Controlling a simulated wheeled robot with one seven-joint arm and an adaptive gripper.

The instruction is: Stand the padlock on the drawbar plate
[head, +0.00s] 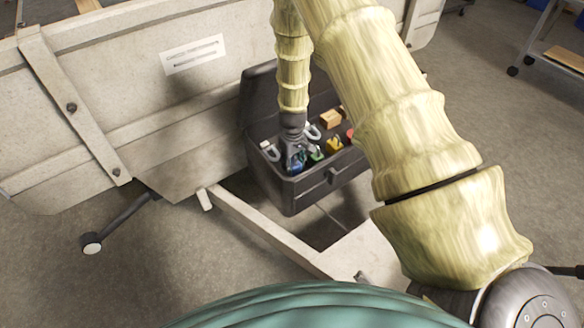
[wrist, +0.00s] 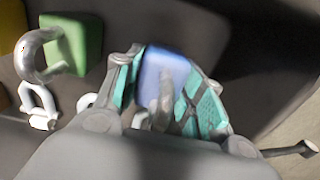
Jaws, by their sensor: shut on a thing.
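My gripper (head: 292,158) reaches down into the left part of an open dark toolbox (head: 291,197). In the wrist view its teal-padded fingers (wrist: 165,95) are shut on a blue padlock (wrist: 165,68), one on each side of the body. The grey shackle shows between the fingers and points toward my palm. In the head view the blue padlock (head: 297,168) is mostly hidden by the gripper. The pale drawbar plate (head: 362,252) lies in front of the box, partly covered by my arm; its visible top looks bare near there.
Green (head: 316,156) and yellow (head: 334,146) padlocks, a reddish item (head: 350,134) and a wooden block (head: 331,118) share the box. The raised lid (head: 257,95) and trailer panel (head: 150,110) stand behind. A drawbar beam (head: 262,228) runs to the plate.

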